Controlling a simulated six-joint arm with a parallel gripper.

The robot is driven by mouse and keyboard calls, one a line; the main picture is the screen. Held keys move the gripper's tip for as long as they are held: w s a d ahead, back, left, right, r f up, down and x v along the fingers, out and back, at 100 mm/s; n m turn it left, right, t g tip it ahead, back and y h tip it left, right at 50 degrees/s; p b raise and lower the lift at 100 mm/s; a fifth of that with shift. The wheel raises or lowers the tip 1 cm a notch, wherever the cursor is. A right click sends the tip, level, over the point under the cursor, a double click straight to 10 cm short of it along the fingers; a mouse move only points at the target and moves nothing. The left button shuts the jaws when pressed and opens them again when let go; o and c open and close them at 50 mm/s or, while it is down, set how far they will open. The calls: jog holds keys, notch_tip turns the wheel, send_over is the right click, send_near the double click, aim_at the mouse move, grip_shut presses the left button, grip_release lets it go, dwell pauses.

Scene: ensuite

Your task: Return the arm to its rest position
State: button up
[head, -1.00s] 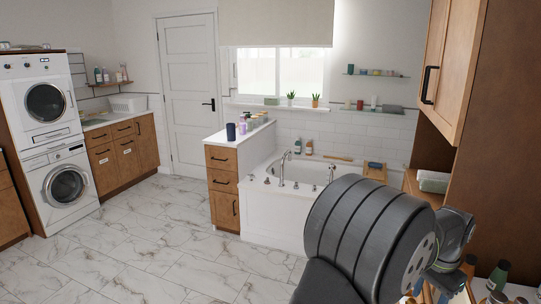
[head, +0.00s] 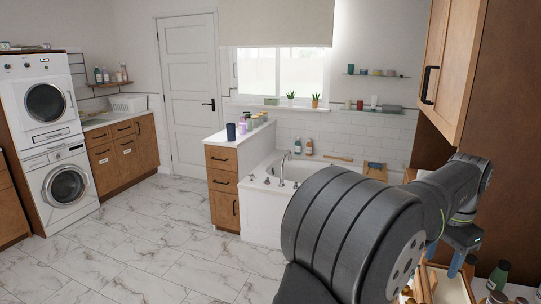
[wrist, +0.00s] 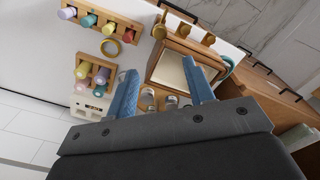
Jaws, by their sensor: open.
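My arm (head: 350,235) reaches from the bottom middle of the head view to the right, with its wrist raised beside the tall wooden cabinet. My gripper shows in part in the head view (head: 463,240), above a counter at the lower right. In the wrist view my gripper (wrist: 160,66) has its two blue fingers apart with nothing held between them. Beyond the fingers lies a white counter with racks and a wooden box. How far the fingertips are above it I cannot tell.
Wooden racks (wrist: 92,22) of coloured bottles, a yellow ring (wrist: 111,48) and a wooden box (wrist: 166,66) are on the counter. A wooden cabinet (head: 450,70) hangs close to my arm at right. The bathtub (head: 262,215) is beyond my arm; the marble floor (head: 150,240) at left is clear.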

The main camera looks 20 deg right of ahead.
notch_tip(320, 180, up, 3)
jog(key=n, duration=1.2)
dwell(0.4)
jog(key=shift+c, duration=0.7)
dwell(0.8)
